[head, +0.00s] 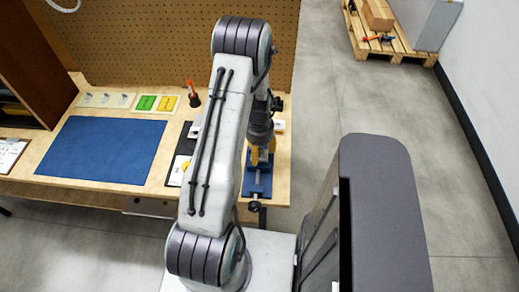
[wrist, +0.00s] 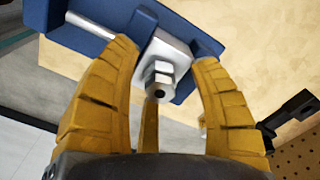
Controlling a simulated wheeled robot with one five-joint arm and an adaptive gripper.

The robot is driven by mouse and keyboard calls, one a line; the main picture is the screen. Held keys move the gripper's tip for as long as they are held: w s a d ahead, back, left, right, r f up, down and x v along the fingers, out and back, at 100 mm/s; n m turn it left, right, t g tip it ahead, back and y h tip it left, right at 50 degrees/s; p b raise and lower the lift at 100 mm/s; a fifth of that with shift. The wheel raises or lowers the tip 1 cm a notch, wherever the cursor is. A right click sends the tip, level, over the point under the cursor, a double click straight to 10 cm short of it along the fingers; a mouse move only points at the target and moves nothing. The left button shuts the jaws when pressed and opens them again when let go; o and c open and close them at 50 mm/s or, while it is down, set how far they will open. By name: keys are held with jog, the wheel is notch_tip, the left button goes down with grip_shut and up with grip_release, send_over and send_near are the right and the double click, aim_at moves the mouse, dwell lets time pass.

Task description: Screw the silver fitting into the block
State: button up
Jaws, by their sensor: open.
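In the wrist view the silver fitting (wrist: 159,76), with a hex body and a dark bore at its near end, stands against the face of the light metal block (wrist: 171,47). How deep it sits in the block cannot be told. The block is held in the blue vise (wrist: 188,84). My gripper (wrist: 166,54) is open, with yellow fingers on both sides of the fitting and gaps between; a third finger shows below it. In the head view my gripper (head: 262,155) is over the blue vise (head: 258,183) at the bench's right end; fitting and block are hidden there.
The wooden bench (head: 92,185) carries a blue mat (head: 103,150), green and yellow trays (head: 156,103), and a screwdriver-like tool with an orange handle (head: 193,93). A pegboard (head: 160,45) stands behind. Grey floor (head: 335,90) is clear to the right, with a pallet (head: 395,42) farther back.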

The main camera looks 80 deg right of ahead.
grip_shut()
dwell(0.4)
jog(key=shift+m+b, duration=0.75)
jog(key=shift+m, duration=1.25)
jog(key=shift+f+m+b, duration=0.15)
jog(key=shift+m+b, duration=0.25)
jog(key=shift+m, duration=1.6)
